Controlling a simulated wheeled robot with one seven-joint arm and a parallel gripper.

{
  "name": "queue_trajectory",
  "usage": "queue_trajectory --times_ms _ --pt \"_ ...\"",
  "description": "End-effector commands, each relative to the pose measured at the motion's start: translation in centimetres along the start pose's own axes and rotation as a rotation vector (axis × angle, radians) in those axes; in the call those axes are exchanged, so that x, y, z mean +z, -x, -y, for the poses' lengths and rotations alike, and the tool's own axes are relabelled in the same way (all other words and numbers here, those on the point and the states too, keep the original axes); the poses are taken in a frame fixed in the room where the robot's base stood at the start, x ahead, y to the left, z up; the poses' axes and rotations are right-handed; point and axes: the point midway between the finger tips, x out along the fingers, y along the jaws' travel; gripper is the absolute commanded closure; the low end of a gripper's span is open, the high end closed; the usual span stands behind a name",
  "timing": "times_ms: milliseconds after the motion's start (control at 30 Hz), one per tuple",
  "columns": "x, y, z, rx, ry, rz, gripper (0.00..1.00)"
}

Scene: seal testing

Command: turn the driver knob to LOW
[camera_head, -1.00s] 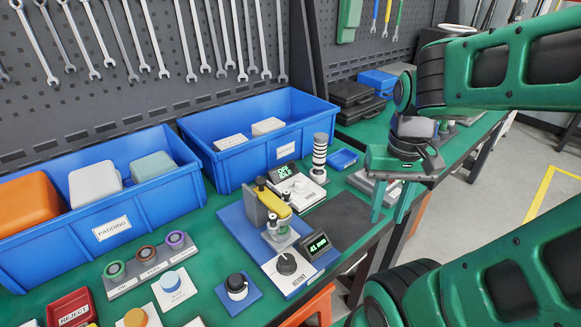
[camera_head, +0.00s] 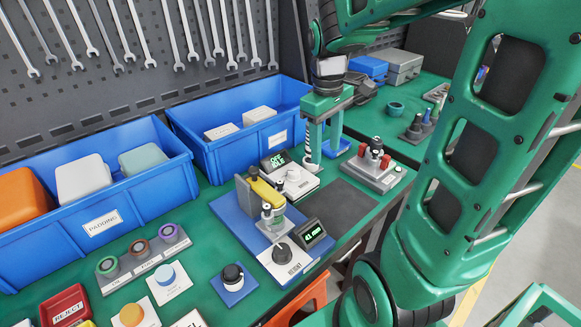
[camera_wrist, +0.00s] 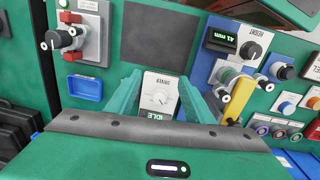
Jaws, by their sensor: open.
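The driver unit (camera_head: 298,184) is a white box with a pale round knob (camera_head: 292,175) and a dark display (camera_head: 276,161) with green text, apparently "OFF IDLE". In the wrist view the driver knob (camera_wrist: 158,98) sits on the box between my two fingers, with a pointer whose setting I cannot read surely. The lower part of the box is cut off there by my gripper's body. My gripper (camera_head: 322,160) is open and empty, pointing down just behind and to the right of the driver unit, apart from the knob.
A height unit (camera_head: 283,256) with a black knob and a "41 mm" display stands in front on a blue plate with a yellow lever (camera_head: 266,196). A device with red parts (camera_head: 376,165) stands right. A dark mat (camera_head: 345,205) is bare.

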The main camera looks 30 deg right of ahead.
Motion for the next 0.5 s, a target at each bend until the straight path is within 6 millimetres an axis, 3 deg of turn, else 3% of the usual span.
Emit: queue_trajectory --times_ms 33,100,200,333,500 --pt "-2.3 -0.3 0.0 -0.003 0.091 -0.001 0.52" --pt "-4.9 -0.5 0.3 -0.008 0.207 -0.009 0.52" --pt "-7.8 -0.8 0.7 -0.013 0.334 -0.021 0.52" --pt "-9.8 -1.2 1.1 -0.02 0.426 -0.032 0.52" --pt "-10.4 -2.3 1.3 -0.023 0.454 -0.034 0.52"
